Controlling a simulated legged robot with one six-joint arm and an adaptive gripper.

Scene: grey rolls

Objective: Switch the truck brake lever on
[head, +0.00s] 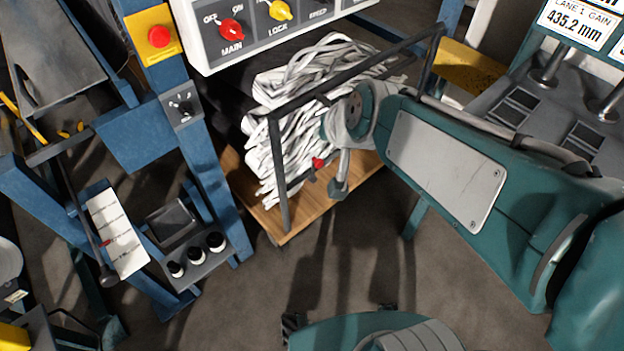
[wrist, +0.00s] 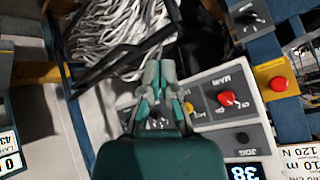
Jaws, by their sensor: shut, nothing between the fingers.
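The truck is a cart with a wooden deck (head: 262,212) and a dark tube frame (head: 277,165), loaded with a white folded heap (head: 305,85). A small red knob (head: 318,163) shows low at the frame; it looks like the brake lever's end, but its shaft and setting are unclear. My gripper (head: 338,190) points down just right of the red knob in the head view; I cannot tell whether they touch. In the wrist view my gripper (wrist: 158,66) has its fingers together with nothing between them. I cannot make out the lever there.
A white control panel (head: 205,45) with red MAIN and yellow LOCK knobs is above. A red button (head: 159,37) sits on the blue post. At left, a black lever (head: 105,272) stands by a white scale plate (head: 117,232).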

